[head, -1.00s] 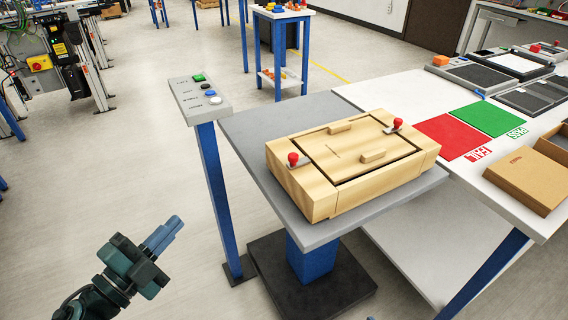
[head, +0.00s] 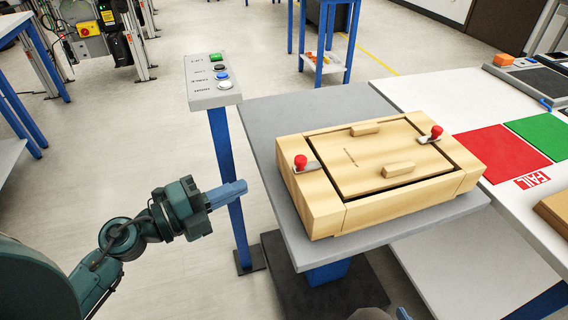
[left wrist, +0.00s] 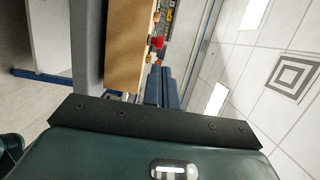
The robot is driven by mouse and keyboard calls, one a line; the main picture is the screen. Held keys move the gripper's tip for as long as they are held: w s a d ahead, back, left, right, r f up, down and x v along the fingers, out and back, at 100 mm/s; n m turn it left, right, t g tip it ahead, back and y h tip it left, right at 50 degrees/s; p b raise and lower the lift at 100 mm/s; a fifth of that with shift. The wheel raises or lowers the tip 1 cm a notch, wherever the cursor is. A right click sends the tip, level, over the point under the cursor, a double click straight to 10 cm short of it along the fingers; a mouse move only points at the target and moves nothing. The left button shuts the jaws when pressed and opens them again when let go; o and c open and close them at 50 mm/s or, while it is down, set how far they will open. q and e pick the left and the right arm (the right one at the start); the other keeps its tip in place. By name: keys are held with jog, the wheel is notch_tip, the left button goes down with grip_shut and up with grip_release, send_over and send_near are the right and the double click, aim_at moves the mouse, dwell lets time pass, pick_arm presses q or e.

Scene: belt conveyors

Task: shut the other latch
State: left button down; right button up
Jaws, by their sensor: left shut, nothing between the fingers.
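A pale wooden box (head: 400,208) with a fitted lid (head: 362,158) lies on a grey stand. A left latch with a red knob (head: 300,161) sits at its left edge, its metal plate pointing toward the lid. A right latch with a red knob (head: 437,132) sits at the right edge; its plate reaches to the lid's edge. How far either plate overlaps the lid is unclear. My left gripper (head: 243,186) is shut and empty, left of the box and apart from it. In the left wrist view its fingers (left wrist: 158,86) point toward the box and a red knob (left wrist: 157,42).
The grey stand (head: 262,125) has a button post (head: 214,94) at its left, close to my left gripper. A white table (head: 410,92) with red (head: 500,152) and green (head: 545,132) areas adjoins at right. A small blue tip (head: 403,313) at the bottom edge is unclear.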

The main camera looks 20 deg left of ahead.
aim_at(303, 164)
pick_arm(q)
jog(key=p+x, duration=0.1)
jog(key=x, duration=0.9)
jog(key=shift+w+d, duration=0.15)
pick_arm(e)
jog(key=shift+d+r, duration=0.1)
jog(key=shift+r, duration=0.3)
pick_arm(q)
jog(key=shift+p, duration=0.3)
jog(key=shift+w+d+r+p, duration=0.15)
jog(key=shift+w+d+p, duration=0.1)
jog(key=shift+p, duration=0.1)
jog(key=w+d+p, duration=0.2)
jog(key=d, duration=0.1)
jog(key=shift+d, duration=0.1)
pick_arm(e)
jog(key=shift+s+r+n, duration=0.25)
jog(key=shift+r+n, duration=0.35)
jog(key=shift+r, duration=0.1)
jog(key=shift+s, duration=0.1)
